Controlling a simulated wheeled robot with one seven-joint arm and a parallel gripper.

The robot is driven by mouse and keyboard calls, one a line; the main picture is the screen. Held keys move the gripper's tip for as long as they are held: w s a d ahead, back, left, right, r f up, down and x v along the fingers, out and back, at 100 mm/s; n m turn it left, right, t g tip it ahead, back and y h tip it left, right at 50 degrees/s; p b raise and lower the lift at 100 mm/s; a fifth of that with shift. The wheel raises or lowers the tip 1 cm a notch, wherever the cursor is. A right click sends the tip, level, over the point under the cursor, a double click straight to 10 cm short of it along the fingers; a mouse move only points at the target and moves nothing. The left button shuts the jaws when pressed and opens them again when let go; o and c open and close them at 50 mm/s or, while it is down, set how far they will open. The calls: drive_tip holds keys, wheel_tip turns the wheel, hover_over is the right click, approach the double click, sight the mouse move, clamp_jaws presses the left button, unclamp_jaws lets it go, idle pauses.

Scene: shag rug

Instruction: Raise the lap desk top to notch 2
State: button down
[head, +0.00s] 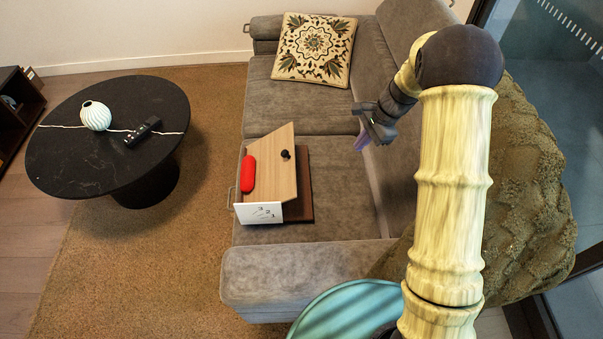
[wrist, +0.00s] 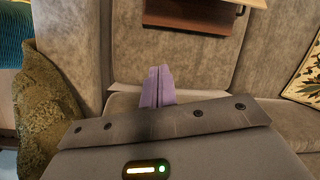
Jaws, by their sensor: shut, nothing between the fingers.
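The lap desk sits on the sofa seat. Its light wooden top (head: 270,188) lies over a dark brown base (head: 305,188) and looks tilted. A black knob (head: 286,154) is on the top, and a red rounded piece (head: 248,173) lies along its left side. A white side plate (head: 256,214) carries small numbers and slanted marks; I cannot tell which notch the top rests in. My gripper (head: 361,143) is shut and empty, to the right of the desk and apart from it. In the wrist view its purple fingers (wrist: 158,84) are together, and part of the desk (wrist: 190,17) shows at the top edge.
The grey sofa (head: 270,95) has a backrest on the right and an armrest (head: 300,270) in front of the desk. A patterned cushion (head: 314,50) lies at its far end. A black oval table (head: 70,155) with a vase (head: 96,115) and a remote (head: 142,131) stands left.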

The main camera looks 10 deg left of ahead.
drive_tip(key=w+a+f+m+y+b, duration=0.1)
drive_tip(key=w+a+f+m+b, duration=0.1)
drive_tip(key=a+f, duration=0.3)
drive_tip(key=w+a+f+m+g+y+b, duration=0.1)
drive_tip(key=w+a+f+b, duration=0.2)
drive_tip(key=f, duration=0.7)
drive_tip(key=shift+w+a+f+m+y+b, duration=0.15)
drive_tip(key=shift+w+a+m+y+b, duration=0.25)
drive_tip(key=shift+w+a, duration=0.4)
drive_tip(key=shift+s, duration=0.1)
drive_tip(key=shift+a, duration=0.1)
drive_tip(key=b+x, duration=0.1)
drive_tip(key=x, duration=0.9)
drive_tip(key=a+r, duration=0.2)
drive_tip(key=r, duration=0.1)
drive_tip(key=shift+s+r, duration=0.15)
drive_tip(key=shift+s, duration=0.25)
